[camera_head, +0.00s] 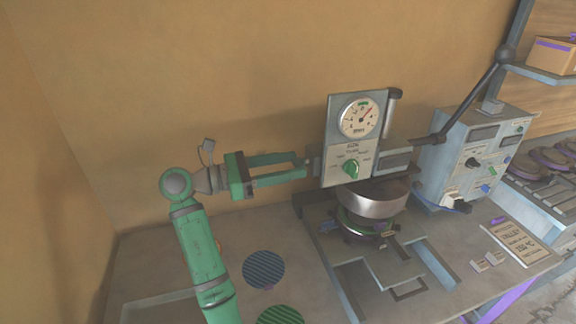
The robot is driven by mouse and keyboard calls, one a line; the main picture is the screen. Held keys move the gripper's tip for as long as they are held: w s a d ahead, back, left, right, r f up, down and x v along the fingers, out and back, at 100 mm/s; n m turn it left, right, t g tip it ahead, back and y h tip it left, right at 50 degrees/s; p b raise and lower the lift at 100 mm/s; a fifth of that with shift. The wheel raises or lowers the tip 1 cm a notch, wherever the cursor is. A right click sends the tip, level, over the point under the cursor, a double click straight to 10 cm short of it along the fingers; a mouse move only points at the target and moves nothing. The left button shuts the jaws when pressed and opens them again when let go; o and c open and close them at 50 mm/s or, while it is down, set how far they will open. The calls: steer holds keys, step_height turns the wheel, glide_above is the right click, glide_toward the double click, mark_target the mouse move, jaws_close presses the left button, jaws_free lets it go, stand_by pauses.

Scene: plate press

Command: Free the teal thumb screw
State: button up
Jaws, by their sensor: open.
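The press has a grey upright panel (329,135) with a round dial (360,118) and a green knob (350,168) among printed labels. My gripper (304,166) is open, its two long green fingers pointing right at the panel's left edge. A small grey part (313,164) shows at that edge, by my fingertips. It is too small to tell whether it is the thumb screw, or whether my fingers touch it. I cannot make out a teal thumb screw for certain; the fingertips or panel may hide it.
A silver round press head (371,199) sits above a stack of plates (362,224) on the table. A grey control box (470,155) and a long dark lever (473,97) stand to the right. Blue and green striped discs (263,269) lie at front left. The back wall is close.

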steer(key=v, duration=1)
steer(key=shift+a, duration=0.3)
steer(key=shift+s, duration=0.1)
